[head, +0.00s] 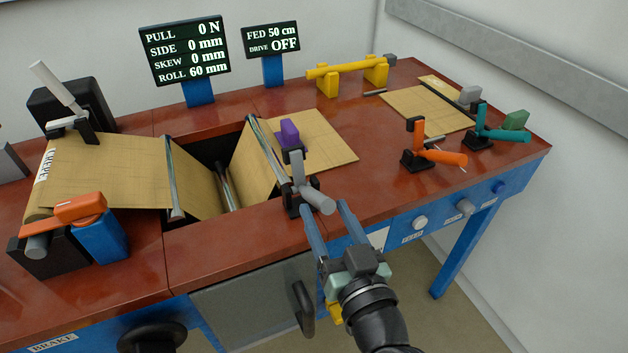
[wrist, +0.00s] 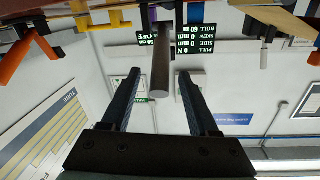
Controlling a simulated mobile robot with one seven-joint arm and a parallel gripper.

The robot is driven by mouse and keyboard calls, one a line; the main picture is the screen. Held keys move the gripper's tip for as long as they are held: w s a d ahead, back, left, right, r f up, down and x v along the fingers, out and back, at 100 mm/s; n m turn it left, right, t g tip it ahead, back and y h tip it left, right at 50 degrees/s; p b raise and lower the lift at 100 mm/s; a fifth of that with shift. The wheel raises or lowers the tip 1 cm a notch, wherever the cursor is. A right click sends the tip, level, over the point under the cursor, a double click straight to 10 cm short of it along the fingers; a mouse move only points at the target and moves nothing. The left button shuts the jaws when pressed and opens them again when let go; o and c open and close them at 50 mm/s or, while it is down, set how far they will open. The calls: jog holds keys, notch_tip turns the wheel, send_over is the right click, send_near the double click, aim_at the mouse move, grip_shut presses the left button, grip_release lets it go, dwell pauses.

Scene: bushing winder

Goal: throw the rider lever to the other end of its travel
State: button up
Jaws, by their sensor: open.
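The lever in front of my gripper, which I take to be the rider lever, has a grey cylindrical handle (head: 318,201) and a purple block (head: 289,133) on its upper part. It stands on a black base at the front right corner of the table opening. The handle points toward my gripper and shows as a dark rod in the wrist view (wrist: 161,65). My gripper (head: 323,206) is open, with its fingers on either side of the handle's end. A gap shows on both sides in the wrist view. No label on the lever is readable.
An orange lever (head: 440,156) and a teal lever (head: 503,134) stand on the right. Another orange lever (head: 78,208) is at the left. Brown paper (head: 110,170) runs into the opening. A black handle (head: 303,307) hangs below the table edge.

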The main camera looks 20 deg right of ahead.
aim_at(315, 191)
jog(key=w, duration=0.6)
jog(key=shift+w+d+p, duration=0.1)
jog(key=shift+d+p, duration=0.05)
jog(key=shift+p, duration=0.2)
grip_shut()
dwell(1.1)
